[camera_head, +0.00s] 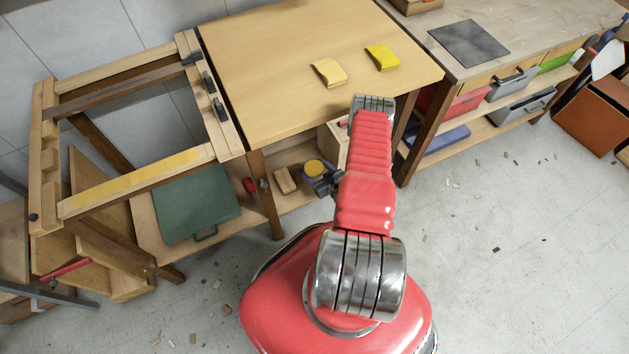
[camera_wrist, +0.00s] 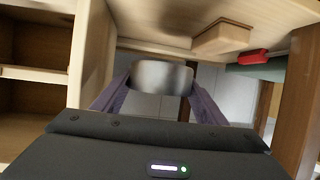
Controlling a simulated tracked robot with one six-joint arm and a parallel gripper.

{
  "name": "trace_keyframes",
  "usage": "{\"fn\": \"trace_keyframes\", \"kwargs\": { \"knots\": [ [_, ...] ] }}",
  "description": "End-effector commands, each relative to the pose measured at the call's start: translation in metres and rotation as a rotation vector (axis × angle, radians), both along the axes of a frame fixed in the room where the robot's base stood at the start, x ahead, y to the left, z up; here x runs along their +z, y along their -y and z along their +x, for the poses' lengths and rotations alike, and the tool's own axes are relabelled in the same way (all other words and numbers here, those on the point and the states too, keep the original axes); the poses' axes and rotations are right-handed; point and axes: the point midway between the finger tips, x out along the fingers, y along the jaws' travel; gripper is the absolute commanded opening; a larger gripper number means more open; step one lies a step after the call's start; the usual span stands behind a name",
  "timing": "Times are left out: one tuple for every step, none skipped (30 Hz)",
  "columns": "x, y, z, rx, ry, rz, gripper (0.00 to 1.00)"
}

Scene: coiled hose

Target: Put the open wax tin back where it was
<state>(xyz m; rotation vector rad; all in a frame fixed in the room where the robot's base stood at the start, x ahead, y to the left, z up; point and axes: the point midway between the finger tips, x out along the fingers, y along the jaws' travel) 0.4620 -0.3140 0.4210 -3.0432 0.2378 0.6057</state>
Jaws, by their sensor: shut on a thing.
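The open wax tin (camera_head: 314,167) is round, with yellow wax showing inside, over the lower shelf under the workbench. In the wrist view it shows as a grey metal cylinder (camera_wrist: 160,78) between my fingers. My gripper (camera_wrist: 158,90) is shut on its sides. In the head view my gripper (camera_head: 324,180) is partly hidden by my arm. The wrist view looks upside down, with the shelf surface at the top. I cannot tell whether the tin touches the shelf.
A wooden block (camera_head: 285,180) lies left of the tin, also in the wrist view (camera_wrist: 222,37). A small red thing (camera_head: 249,185) and a green case (camera_head: 195,203) lie further left. A wooden box (camera_head: 333,143) stands right. Table legs (camera_head: 265,195) flank the shelf.

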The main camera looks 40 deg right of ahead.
Motion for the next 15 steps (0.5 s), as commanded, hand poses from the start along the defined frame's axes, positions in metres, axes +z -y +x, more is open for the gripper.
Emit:
{"fn": "trace_keyframes", "kwargs": {
  "knots": [
    [-0.006,0.0,0.0,0.0,0.001,0.0,0.24],
    [-0.01,0.0,0.0,0.0,0.001,0.0,0.24],
    [-0.015,0.0,0.0,0.0,0.001,0.0,0.24],
    [-0.019,-0.001,-0.001,0.0,0.0,0.0,0.24],
    [-0.023,0.0,0.0,0.0,0.001,0.0,0.24],
    [-0.028,0.0,0.0,0.0,0.001,0.001,0.24],
    [-0.032,0.0,0.0,0.0,0.001,0.001,0.24],
    [-0.035,0.0,0.0,0.0,0.002,0.0,0.24],
    [-0.039,0.0,0.0,0.0,0.001,0.001,0.24],
    [-0.041,0.0,0.0,0.0,0.002,0.0,0.24],
    [-0.043,0.0,0.0,0.0,0.002,0.0,0.24],
    [-0.045,0.0,0.0,-0.001,0.002,-0.001,0.24],
    [-0.046,0.001,0.0,-0.001,0.003,-0.001,0.24],
    [-0.047,0.001,0.0,-0.001,0.003,-0.001,0.24],
    [-0.047,0.001,0.0,-0.001,0.003,-0.002,0.24]
  ]
}}
